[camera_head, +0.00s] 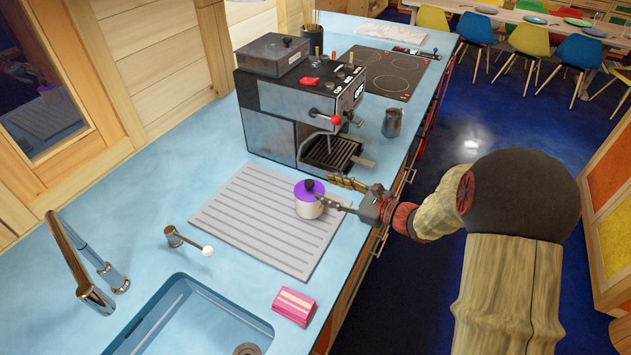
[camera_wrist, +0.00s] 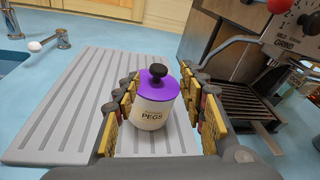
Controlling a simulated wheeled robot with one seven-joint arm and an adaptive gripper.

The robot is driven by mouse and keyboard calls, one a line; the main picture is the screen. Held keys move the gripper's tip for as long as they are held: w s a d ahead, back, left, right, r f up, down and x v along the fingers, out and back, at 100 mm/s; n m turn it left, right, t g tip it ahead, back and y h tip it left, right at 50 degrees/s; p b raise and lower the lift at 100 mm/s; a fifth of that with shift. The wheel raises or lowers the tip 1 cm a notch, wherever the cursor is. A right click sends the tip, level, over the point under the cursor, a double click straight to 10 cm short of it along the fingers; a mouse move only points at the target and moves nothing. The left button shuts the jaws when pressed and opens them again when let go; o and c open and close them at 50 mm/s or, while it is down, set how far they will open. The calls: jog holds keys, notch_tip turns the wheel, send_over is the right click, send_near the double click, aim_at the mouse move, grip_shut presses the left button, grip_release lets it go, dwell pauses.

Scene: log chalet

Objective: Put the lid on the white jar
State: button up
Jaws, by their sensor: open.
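The white jar (camera_head: 309,207) stands upright on the grey ribbed drying mat, near its right edge. In the wrist view the jar (camera_wrist: 152,112) carries a label reading "PEGS". A purple lid (camera_head: 309,190) with a black knob sits on top of the jar; it also shows in the wrist view (camera_wrist: 158,87). The lid looks level on the rim, but I cannot tell whether it is fully seated. My gripper (camera_head: 335,193) is open beside the jar. In the wrist view its yellow-padded fingers (camera_wrist: 165,108) stand on either side of the jar, with the jar between or just beyond them.
The grey mat (camera_head: 243,228) lies on the blue counter. A coffee machine (camera_head: 277,118) with a drip grate stands close behind the jar. A metal pitcher (camera_head: 392,123) is farther back. A pink-striped sponge (camera_head: 294,306), sink (camera_head: 190,318) and taps lie toward the front.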

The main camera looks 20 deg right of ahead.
jog(key=f+v, duration=0.1)
jog(key=v, duration=0.3)
jog(key=s+a+r+n+g, duration=0.3)
jog(key=s+a+n+g, duration=0.1)
jog(key=s+a+n, duration=0.25)
jog(key=s+a+r+n+g, duration=0.4)
jog(key=s+a+n+g, duration=0.15)
jog(key=s+a, duration=0.2)
jog(key=s+d+r+n+t+h, duration=0.2)
jog(key=s+d+r+n+h, duration=0.5)
jog(key=s+n+h, duration=0.2)
jog(key=s+n, duration=0.2)
jog(key=n, duration=0.2)
jog(key=shift+s+n+p, duration=0.15)
jog(key=shift+n+p, duration=0.15)
jog(key=shift+d, duration=0.15)
